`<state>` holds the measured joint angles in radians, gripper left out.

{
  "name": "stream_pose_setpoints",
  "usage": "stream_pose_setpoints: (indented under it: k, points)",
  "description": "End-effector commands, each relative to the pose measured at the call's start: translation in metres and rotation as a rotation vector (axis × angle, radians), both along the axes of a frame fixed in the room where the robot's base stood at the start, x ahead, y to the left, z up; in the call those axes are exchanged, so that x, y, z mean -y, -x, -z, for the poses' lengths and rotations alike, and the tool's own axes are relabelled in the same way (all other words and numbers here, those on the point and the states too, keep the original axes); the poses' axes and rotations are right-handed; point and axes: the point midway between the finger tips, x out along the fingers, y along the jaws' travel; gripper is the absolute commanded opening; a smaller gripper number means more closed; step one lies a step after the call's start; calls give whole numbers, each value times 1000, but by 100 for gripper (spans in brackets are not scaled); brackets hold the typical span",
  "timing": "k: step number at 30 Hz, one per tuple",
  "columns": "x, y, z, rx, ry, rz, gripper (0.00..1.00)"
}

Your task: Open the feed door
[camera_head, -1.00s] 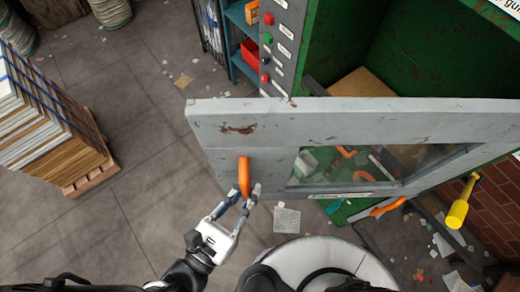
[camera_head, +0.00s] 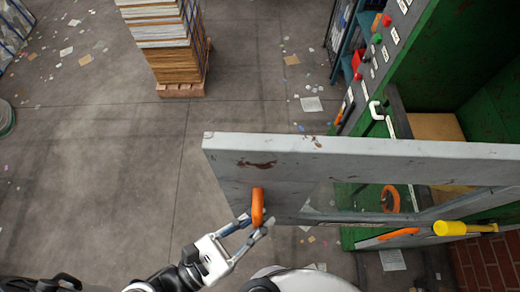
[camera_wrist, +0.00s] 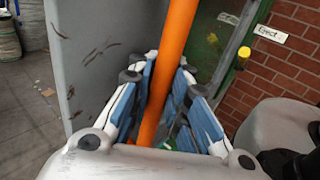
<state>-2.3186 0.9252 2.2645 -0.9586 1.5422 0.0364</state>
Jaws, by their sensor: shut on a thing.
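The feed door (camera_head: 300,158) is a worn grey panel with a window, standing swung out from the green machine (camera_head: 450,75), whose inside shows behind it. Its orange handle (camera_head: 257,207) is on the door face near the free left edge. My gripper (camera_head: 255,226) is shut on this handle. In the wrist view, the handle (camera_wrist: 166,75) runs between the blue-padded fingers (camera_wrist: 160,100), with the grey door (camera_wrist: 85,65) to the left.
A control panel with buttons (camera_head: 378,50) is on the machine's left side. A yellow-handled thing (camera_head: 465,228) is at the right. A loaded pallet (camera_head: 180,90) stands at the back. Open floor with scattered paper lies left of the door.

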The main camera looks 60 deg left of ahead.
Motion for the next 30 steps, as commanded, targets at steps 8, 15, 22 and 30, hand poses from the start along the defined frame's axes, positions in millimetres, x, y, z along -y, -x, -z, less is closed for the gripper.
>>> stream_pose_setpoints:
  k: [8,15,22,30]
  points:
    - [0,1,-1,3,-3,1,0]
    - [0,1,-1,3,-3,1,0]
    - [0,1,-1,2,-2,2,30]
    - [1,1,0,1,0,3,36]
